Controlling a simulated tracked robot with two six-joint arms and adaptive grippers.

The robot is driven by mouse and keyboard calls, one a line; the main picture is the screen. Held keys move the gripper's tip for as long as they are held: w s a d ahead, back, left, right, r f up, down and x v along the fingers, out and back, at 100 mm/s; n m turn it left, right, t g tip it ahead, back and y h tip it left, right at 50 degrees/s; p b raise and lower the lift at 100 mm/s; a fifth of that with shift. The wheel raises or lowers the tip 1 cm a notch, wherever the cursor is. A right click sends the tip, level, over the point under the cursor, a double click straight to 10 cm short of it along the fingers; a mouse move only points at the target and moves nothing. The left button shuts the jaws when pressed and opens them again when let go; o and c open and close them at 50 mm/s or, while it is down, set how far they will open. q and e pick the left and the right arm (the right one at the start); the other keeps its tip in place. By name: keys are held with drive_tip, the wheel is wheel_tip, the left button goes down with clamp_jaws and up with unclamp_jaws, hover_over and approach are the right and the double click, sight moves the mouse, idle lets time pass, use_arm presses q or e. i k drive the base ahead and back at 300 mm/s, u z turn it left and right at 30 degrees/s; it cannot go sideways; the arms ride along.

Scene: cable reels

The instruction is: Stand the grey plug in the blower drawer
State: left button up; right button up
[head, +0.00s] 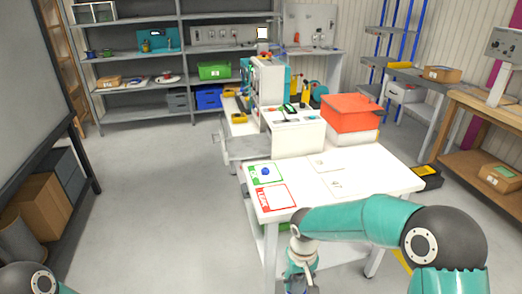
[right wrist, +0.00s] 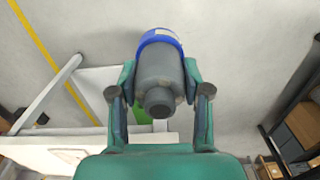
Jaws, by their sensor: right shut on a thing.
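My right gripper (right wrist: 157,80) is shut on a grey plug (right wrist: 160,72) with a blue band around its far end and a narrower round stub at its near end. In the head view the right gripper (head: 299,284) hangs low at the bottom edge, in front of the white table; the plug does not show clearly there. My left gripper is out of view; only part of that arm shows at the bottom left. I cannot tell which part is the blower drawer; a white machine unit (head: 297,136) stands at the table's far end.
The white table (head: 375,178) holds a small blue object (head: 265,171) in a green-bordered square, a red-bordered square (head: 274,197) and a red box (head: 350,113). Shelves (head: 130,55) line the back wall. A dark board and cartons (head: 45,205) stand left. The left floor is open.

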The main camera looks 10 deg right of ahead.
sight(244, 145)
drive_tip(key=u, duration=0.45)
drive_tip(key=i, duration=0.8)
drive_tip(key=u, duration=0.4)
drive_tip(key=i, duration=1.45)
drive_tip(key=z, duration=0.8)
